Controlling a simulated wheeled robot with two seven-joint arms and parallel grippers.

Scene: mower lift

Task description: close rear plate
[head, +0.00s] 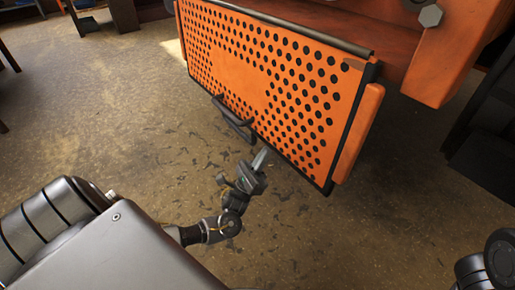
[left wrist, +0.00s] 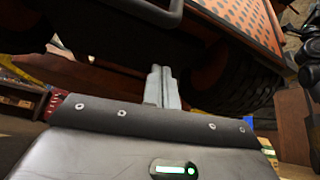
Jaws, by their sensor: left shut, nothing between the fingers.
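The rear plate (head: 270,72) is an orange panel with rows of round black holes and a dark frame. It hangs tilted from a dark bar along its top edge. A dark handle (head: 233,118) sits near its lower left edge; a dark handle bar also shows at the top of the left wrist view (left wrist: 150,10). My left gripper (head: 260,160) is shut and empty, just below and right of the handle, near the plate's lower edge. Its closed fingers also show in the left wrist view (left wrist: 162,88), below the plate. My right gripper is not in view.
The orange mower body (head: 455,50) with a bolt head stands behind the plate at the upper right. A dark wheel (left wrist: 245,85) shows under the machine. A dark object (head: 485,140) stands at the right edge. The stained floor (head: 110,120) left of the plate is clear.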

